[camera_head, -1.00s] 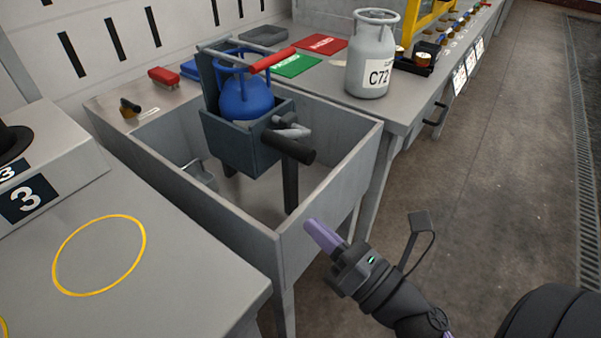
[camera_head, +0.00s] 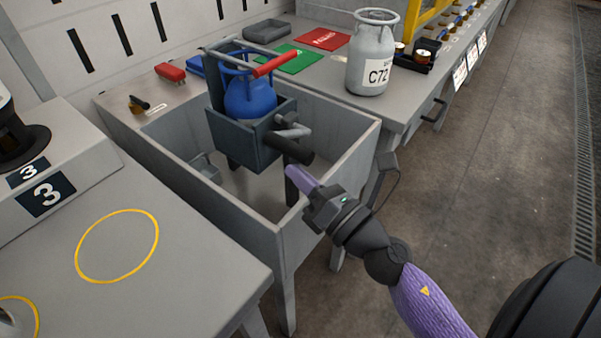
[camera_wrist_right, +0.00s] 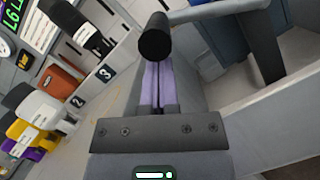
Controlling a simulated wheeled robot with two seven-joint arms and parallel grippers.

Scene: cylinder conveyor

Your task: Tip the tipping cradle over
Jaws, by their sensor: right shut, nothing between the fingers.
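The tipping cradle (camera_head: 237,140) is a dark grey open box on legs inside a grey sink-like trough (camera_head: 283,243). It stands upright and holds a blue gas cylinder (camera_head: 250,98). A red-gripped lever (camera_head: 274,64) lies across the cylinder's top. A black handle (camera_head: 289,148) sticks out from the cradle's front right; its round end (camera_wrist_right: 154,40) is just beyond my fingers in the right wrist view. My right gripper (camera_head: 291,172) has its purple fingers shut and empty, just below the handle at the trough's front side. I cannot tell whether they touch. My left gripper is out of view.
A grey C72 cylinder (camera_head: 369,62) stands on the bench behind, near green (camera_head: 290,60) and red (camera_head: 322,39) mats. A table with yellow rings (camera_head: 117,246) is at front left. The trough's walls surround the cradle. Floor at right is clear.

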